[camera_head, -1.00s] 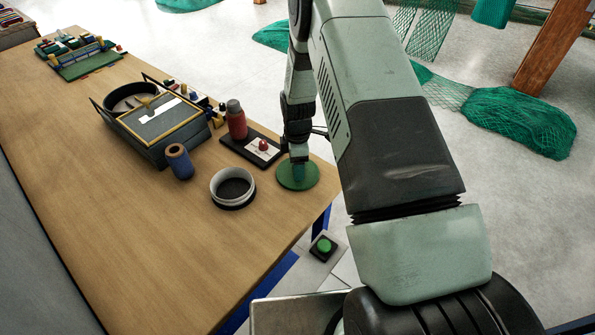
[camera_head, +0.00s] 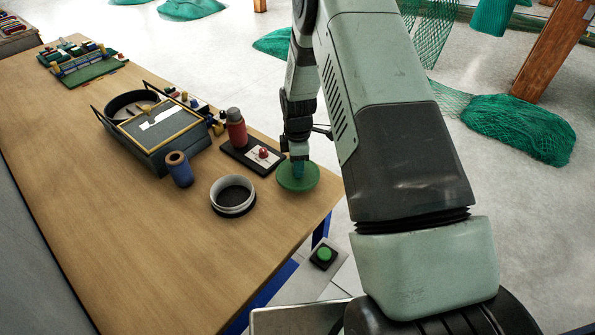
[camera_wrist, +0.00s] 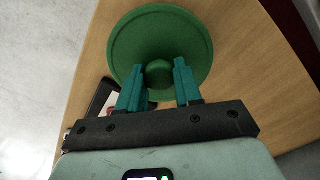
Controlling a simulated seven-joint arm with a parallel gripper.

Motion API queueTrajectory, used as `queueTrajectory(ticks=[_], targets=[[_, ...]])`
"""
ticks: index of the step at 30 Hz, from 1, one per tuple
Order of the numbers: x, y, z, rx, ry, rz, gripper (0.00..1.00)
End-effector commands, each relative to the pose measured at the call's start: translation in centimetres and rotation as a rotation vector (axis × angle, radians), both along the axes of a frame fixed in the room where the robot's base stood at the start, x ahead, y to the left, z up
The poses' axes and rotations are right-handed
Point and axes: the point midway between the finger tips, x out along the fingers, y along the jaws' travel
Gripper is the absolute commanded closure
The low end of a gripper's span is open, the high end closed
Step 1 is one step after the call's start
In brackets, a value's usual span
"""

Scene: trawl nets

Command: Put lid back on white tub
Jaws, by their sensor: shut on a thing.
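The green round lid (camera_head: 305,181) is at the right edge of the table, under my gripper (camera_head: 297,168). In the wrist view the lid (camera_wrist: 160,35) lies beyond the fingertips, and my gripper (camera_wrist: 159,85) is shut on its knob. I cannot tell whether the lid rests on the table or is just above it. The white tub (camera_head: 233,190) stands to the left of the lid on a dark round base, with its top open and a dark inside.
A dark board (camera_head: 250,158) with a red knob lies behind the tub, with a red bottle (camera_head: 236,128) beside it. A blue spool (camera_head: 178,169) and a dark tray (camera_head: 158,160) stand to the left. The front of the table (camera_head: 150,250) is clear.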

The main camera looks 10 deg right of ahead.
Motion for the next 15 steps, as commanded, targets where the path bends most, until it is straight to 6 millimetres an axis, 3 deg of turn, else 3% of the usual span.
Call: queueTrajectory(ticks=[3, 10, 15], targets=[[0.1, 0.0, 2.8, 0.001, -0.005, 0.000, 0.95], [0.0, 0.5, 6.2, 0.001, -0.001, 0.011, 0.95], [-0.5, 4.7, 7.3, 0.001, 0.001, 0.122, 0.95]])
